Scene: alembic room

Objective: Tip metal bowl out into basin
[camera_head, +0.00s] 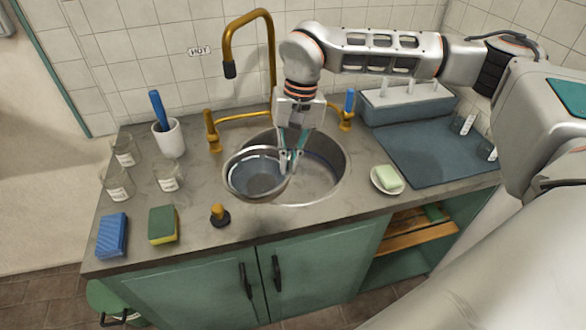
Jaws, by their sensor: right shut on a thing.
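The metal bowl (256,184) is a round, shiny bowl held over the left part of the basin. It looks roughly upright, with a greyish-blue content or inner surface showing. The basin (322,178) is a round metal sink set into the grey counter; the bowl hides its left side. My right gripper (289,166) comes down from above and is shut on the bowl's right rim. Whether the bowl touches the basin's edge, I cannot tell. My left gripper is not in view.
A brass tap (271,60) arches behind the basin, with brass handles (213,131) beside it. Glass jars (168,174), a white cup (169,138), sponges (163,225) and a black-based stopper (219,217) stand left. A soap dish (388,187) and dark mat (430,158) lie right.

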